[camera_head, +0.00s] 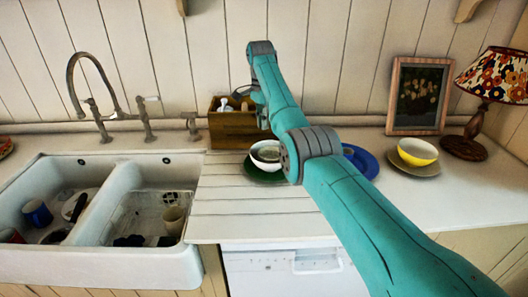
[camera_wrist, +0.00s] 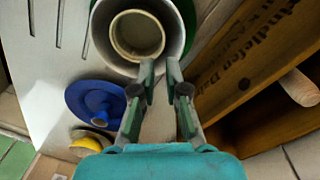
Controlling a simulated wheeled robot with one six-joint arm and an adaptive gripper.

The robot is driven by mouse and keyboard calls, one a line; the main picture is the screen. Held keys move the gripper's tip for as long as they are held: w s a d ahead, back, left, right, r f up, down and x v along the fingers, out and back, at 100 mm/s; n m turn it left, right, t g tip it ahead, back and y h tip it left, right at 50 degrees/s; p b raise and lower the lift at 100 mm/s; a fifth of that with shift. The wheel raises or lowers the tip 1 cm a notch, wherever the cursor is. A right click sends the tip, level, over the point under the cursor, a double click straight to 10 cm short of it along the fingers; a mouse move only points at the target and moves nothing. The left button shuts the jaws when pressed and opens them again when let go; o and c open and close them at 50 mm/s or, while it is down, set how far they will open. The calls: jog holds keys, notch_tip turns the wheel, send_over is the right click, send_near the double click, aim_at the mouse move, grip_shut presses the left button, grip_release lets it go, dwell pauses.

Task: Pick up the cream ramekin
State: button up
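The cream ramekin (camera_wrist: 137,35) appears as a small round pot nested inside a white bowl (camera_wrist: 101,30), at the top of the wrist view. The bowl sits on a dark green plate (camera_wrist: 118,13). In the head view the white bowl (camera_head: 257,153) and green plate (camera_head: 262,176) are on the counter, partly behind my arm. My gripper (camera_wrist: 160,70) is open and empty, with a narrow gap between its fingers. Its fingertips overlap the bowl's lower right rim in the wrist view; I cannot tell whether they touch.
A wooden crate (camera_wrist: 245,65) stands close on the right; it also shows in the head view (camera_head: 232,130). A blue plate (camera_head: 364,161) and a yellow bowl (camera_head: 418,152) lie to the right. A picture frame (camera_head: 418,96) and a lamp (camera_head: 474,132) stand behind. A double sink (camera_head: 92,197) is left.

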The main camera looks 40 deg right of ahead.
aim_at(264, 146)
jog(key=f, duration=1)
jog(key=shift+d+f, duration=0.2)
jog(key=shift+f, duration=0.15)
grip_shut()
